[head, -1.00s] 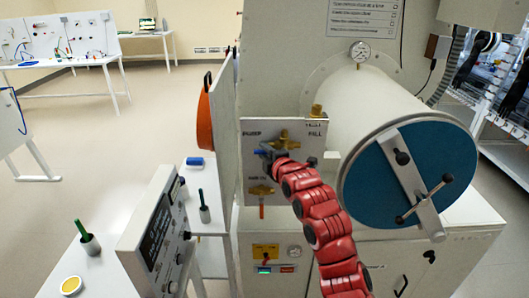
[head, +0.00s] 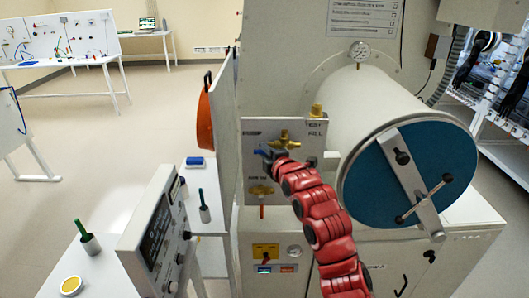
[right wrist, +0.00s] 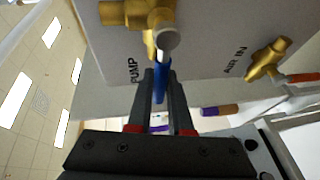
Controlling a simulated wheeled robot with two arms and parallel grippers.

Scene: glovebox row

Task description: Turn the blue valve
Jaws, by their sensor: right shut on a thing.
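The blue valve handle (head: 262,152) sits on a brass valve body (head: 285,140) under the word PUMP on the grey panel (head: 312,155). My right gripper (head: 271,160) is at the handle, with its red arm reaching up from below. In the right wrist view the two dark fingers (right wrist: 160,88) are shut on the blue handle (right wrist: 160,95), one on each side. The brass valve body (right wrist: 140,14) shows just beyond the fingertips. In the head view the gripper hides part of the handle. My left gripper is not in view.
A second brass valve with an orange-red handle (head: 261,211) is below, marked AIR IN in the wrist view. A large cylinder with a blue door (head: 367,190) stands close on the right. An orange round cover (head: 204,118) and a tilted control box (head: 154,235) are on the left.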

